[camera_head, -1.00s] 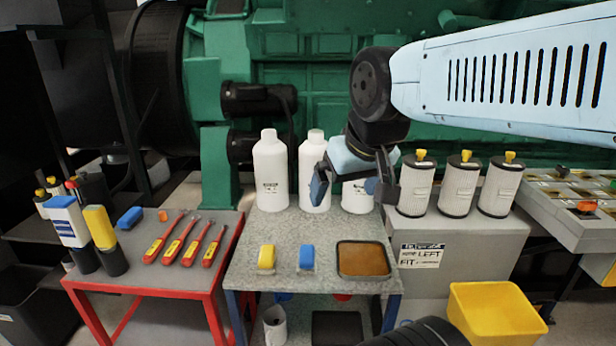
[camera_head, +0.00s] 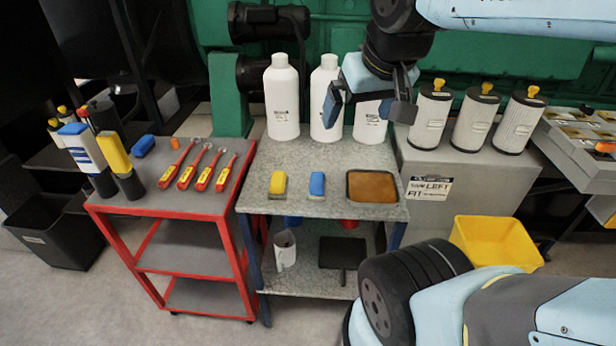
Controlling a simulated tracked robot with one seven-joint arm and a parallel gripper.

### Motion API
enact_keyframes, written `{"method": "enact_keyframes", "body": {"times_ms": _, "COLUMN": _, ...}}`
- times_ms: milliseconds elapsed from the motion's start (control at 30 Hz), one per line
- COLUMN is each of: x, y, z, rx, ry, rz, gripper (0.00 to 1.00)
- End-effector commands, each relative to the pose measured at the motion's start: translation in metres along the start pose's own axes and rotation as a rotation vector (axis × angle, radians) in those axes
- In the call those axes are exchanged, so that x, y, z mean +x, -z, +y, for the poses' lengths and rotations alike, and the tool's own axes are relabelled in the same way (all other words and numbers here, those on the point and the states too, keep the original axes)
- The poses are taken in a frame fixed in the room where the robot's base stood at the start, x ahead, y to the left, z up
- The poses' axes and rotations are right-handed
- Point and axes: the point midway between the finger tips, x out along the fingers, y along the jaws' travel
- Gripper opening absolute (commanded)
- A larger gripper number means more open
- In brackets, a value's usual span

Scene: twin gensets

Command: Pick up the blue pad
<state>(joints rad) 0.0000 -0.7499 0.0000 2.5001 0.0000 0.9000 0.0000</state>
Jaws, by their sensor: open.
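A small blue pad (camera_head: 317,184) lies on the grey speckled top of the middle cart (camera_head: 300,160). It sits between a yellow pad (camera_head: 278,184) on its left and a brown-filled tray (camera_head: 371,186) on its right.
White bottles (camera_head: 282,97) stand along the middle cart's back edge. The red cart (camera_head: 160,205) holds several red-and-yellow tools and upright bottles. Canister filters (camera_head: 474,120) stand on a grey box at right. A yellow bin (camera_head: 496,243) is low at right.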

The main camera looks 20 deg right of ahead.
Motion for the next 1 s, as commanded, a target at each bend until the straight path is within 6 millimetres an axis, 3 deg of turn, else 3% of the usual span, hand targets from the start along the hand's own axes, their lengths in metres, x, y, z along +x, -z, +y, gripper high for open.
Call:
{"method": "enact_keyframes", "body": {"times_ms": 167, "x": 0.001, "y": 0.002, "z": 0.000, "rx": 0.003, "ry": 0.001, "rz": -0.004, "gripper": 0.88}}
{"method": "enact_keyframes", "body": {"times_ms": 367, "x": 0.015, "y": 0.017, "z": 0.001, "rx": 0.034, "ry": 0.012, "rz": -0.048, "gripper": 0.88}}
{"method": "enact_keyframes", "body": {"times_ms": 667, "x": 0.056, "y": 0.051, "z": 0.003, "rx": 0.115, "ry": 0.024, "rz": -0.148, "gripper": 0.88}}
{"method": "enact_keyframes", "body": {"times_ms": 1000, "x": 0.114, "y": 0.082, "z": 0.004, "rx": 0.207, "ry": 0.012, "rz": -0.264, "gripper": 0.88}}
